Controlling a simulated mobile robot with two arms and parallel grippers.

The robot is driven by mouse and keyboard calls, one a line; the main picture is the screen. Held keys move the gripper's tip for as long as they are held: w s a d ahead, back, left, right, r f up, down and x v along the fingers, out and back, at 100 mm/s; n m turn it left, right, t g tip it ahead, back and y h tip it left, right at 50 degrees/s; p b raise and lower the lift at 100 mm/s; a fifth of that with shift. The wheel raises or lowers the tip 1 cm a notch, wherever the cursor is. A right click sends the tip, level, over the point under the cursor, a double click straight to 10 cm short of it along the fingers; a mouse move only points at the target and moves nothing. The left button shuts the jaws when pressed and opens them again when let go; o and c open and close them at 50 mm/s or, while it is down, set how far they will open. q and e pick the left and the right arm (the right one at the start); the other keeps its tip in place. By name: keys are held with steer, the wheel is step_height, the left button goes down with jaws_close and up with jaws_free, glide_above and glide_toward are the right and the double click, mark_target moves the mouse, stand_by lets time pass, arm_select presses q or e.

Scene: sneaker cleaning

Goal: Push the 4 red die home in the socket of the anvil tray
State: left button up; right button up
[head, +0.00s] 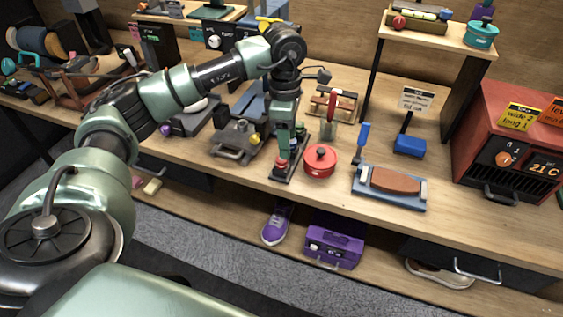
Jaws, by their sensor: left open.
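My left gripper (286,134) hangs pointing down from the left arm, over a narrow dark tray, which looks like the anvil tray (284,179), near the front edge of the bench. The gripper is open, though its fingers are small and partly merge with the things below it. A small red piece, probably the red die (282,164), shows on the tray just below the gripper. I cannot read a number on it, nor tell whether it sits fully down in a socket or whether the fingers touch it. My right gripper is not in view.
A round red lidded pot (320,160) stands close to the tray's right side. A grey metal fixture (237,141) is to the left. A blue tray with a brown block (394,181) lies farther right, before a red oven (512,145). Bare bench top (470,222) lies at front right.

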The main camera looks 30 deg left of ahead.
mark_target(282, 164)
arm_select(q)
steer(key=shift+s+a+r+y, duration=0.1)
steer(key=shift+a+y, duration=0.2)
steer(key=shift+a, duration=0.45)
steer(key=shift+f, duration=0.35)
steer(key=f+p, duration=0.1)
steer(key=f, duration=0.1)
steer(key=f+p, duration=0.1)
steer(key=f, duration=0.2)
steer(key=shift+w+a+f, duration=0.2)
steer(key=shift+f, duration=0.7)
jaws_close()
